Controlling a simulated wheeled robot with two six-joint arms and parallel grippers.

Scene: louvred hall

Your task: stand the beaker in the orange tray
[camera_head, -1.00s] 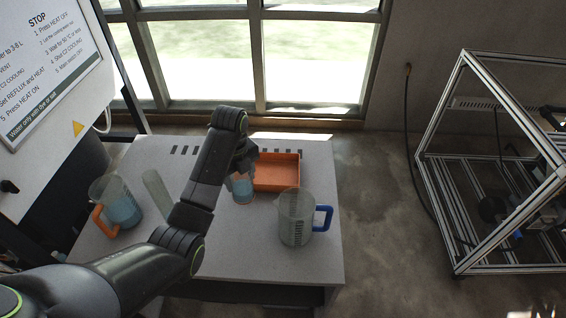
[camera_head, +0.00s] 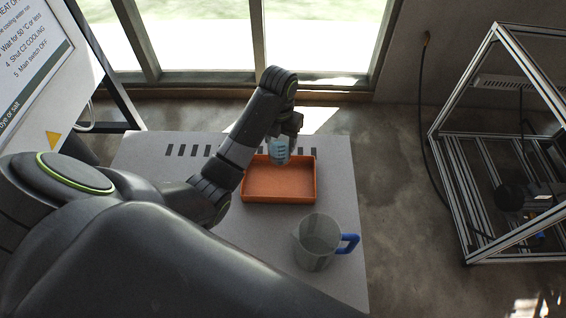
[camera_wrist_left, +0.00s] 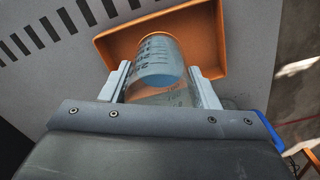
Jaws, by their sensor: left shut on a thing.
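The beaker (camera_head: 279,152) is small and clear, with blue contents and printed marks. My left gripper (camera_head: 287,130) is shut on it and holds it roughly upright over the back part of the orange tray (camera_head: 278,197). The left wrist view shows the beaker (camera_wrist_left: 158,62) between the two fingers of the gripper (camera_wrist_left: 160,84), with the tray (camera_wrist_left: 118,45) behind it. The tray is shallow and rectangular and looks otherwise empty. I cannot tell whether the beaker's base touches the tray floor. My right gripper is not in view.
A clear jug with a blue handle (camera_head: 318,245) stands on the grey table (camera_head: 345,205), in front of the tray to the right. A sign board (camera_head: 30,70) is at the left. A metal frame (camera_head: 480,150) stands on the floor at the right.

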